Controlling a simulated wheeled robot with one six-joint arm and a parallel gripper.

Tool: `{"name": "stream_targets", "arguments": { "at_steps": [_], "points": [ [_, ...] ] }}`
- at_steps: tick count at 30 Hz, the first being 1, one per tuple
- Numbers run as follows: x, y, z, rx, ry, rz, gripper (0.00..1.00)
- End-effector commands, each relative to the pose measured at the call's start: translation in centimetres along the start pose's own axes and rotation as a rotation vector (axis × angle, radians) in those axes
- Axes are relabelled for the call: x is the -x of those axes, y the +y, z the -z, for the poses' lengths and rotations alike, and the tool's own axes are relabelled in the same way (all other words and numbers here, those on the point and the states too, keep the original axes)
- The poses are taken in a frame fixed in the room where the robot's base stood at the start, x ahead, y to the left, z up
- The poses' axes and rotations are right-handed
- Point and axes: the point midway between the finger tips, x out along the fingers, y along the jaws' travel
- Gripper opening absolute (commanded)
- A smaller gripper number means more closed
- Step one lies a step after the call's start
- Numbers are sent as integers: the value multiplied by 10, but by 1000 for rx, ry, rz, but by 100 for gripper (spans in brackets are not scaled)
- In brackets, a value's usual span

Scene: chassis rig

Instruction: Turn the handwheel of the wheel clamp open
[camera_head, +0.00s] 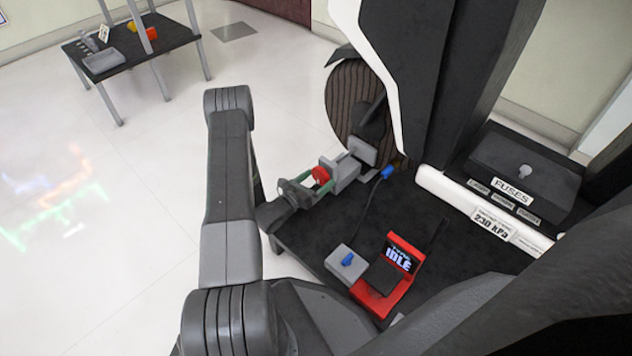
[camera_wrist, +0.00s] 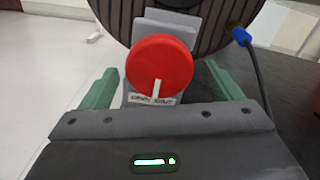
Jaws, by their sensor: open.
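The red handwheel (camera_wrist: 160,62) faces the wrist camera, with a white mark on its lower face. It also shows in the head view (camera_head: 320,175). It sits on the grey wheel clamp (camera_head: 345,170), which stands against a ribbed dark tire (camera_head: 350,100). A small label lies below the handwheel, too blurred to read. My gripper (camera_wrist: 160,88) is open, with one green finger on each side of the handwheel. Gaps show between the fingers and the rim in the wrist view. In the head view my gripper (camera_head: 302,186) is close in front of the clamp.
A blue-ended cable (camera_head: 388,173) runs beside the clamp. A grey box with a blue switch (camera_head: 347,259) and a red device reading IDLE (camera_head: 385,285) stand on the dark bench (camera_head: 310,235). A fuse box (camera_head: 520,170) is at right. A far table (camera_head: 130,65) stands apart.

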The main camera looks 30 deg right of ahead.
Motion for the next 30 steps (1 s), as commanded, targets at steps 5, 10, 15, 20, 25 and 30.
{"name": "stream_targets", "arguments": {
  "at_steps": [5,10,15,20,25,30],
  "points": [
    [0,0,0,0,0,0,85],
    [0,0,0,0,0,0,52],
    [0,0,0,1,0,0,40],
    [0,0,0,22,0,0,40],
    [0,0,0,89,0,0,40],
    [0,-1,0,209,0,1,40]
  ]
}}
